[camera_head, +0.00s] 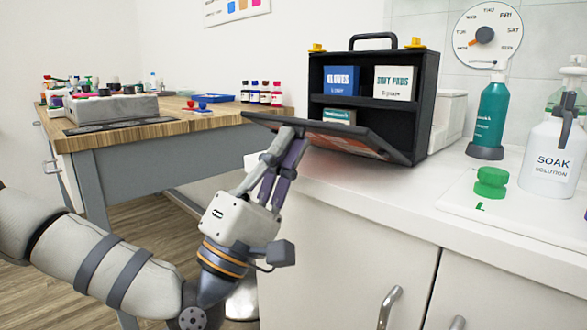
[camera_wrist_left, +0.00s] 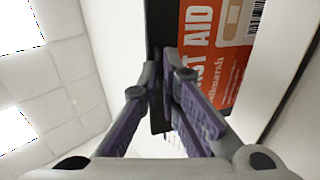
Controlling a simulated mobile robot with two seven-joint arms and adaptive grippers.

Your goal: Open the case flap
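The black case (camera_head: 427,95) stands upright on the white counter, its front open on two shelves. Its dark case flap (camera_head: 375,142) is swung down and out from the front, sloping over the counter edge. The flap's orange printed face shows in the left wrist view (camera_wrist_left: 222,60), with "AID" lettering. My left gripper (camera_head: 293,130) is at the flap's outer edge. In the left wrist view its fingers (camera_wrist_left: 163,70) are close together with the dark flap edge between them. The flap's hinge line is partly hidden. My right gripper is not in view.
Inside the case are a blue gloves box (camera_head: 341,81), a white pads box (camera_head: 394,83) and a teal box (camera_head: 339,116). A teal bottle (camera_head: 491,118), a green cap (camera_head: 491,181) and a white soak jug (camera_head: 552,158) stand right. A wooden bench (camera_head: 180,122) is left.

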